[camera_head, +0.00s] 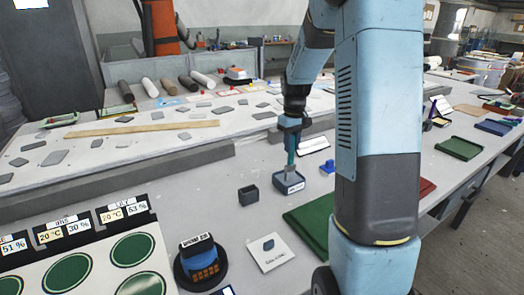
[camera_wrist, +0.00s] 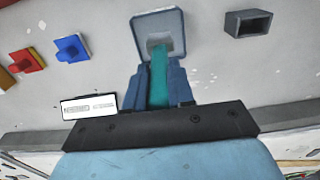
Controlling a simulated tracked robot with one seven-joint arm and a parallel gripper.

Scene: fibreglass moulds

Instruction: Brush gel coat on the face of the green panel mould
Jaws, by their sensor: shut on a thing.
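My gripper (camera_head: 291,139) is shut on the teal handle of a brush (camera_head: 291,153), held about upright. In the wrist view the jaws (camera_wrist: 163,82) clasp the teal handle (camera_wrist: 158,75). The brush's pale lower end is inside the square blue-grey tub (camera_head: 289,187); the tub also shows in the wrist view (camera_wrist: 145,22). Whether the bristles touch its contents I cannot tell. A large flat green panel (camera_head: 306,222) lies right of and nearer than the tub, partly hidden behind my arm. A smaller green tray-like panel (camera_head: 459,148) lies far right.
A small dark open box (camera_head: 248,195) stands left of the tub. Nearer are a white card (camera_head: 268,252), a blue-and-orange device (camera_head: 201,262) and a board with green discs (camera_head: 68,272). A red panel (camera_head: 426,187) lies right of my arm. A low ledge (camera_head: 130,168) runs behind.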

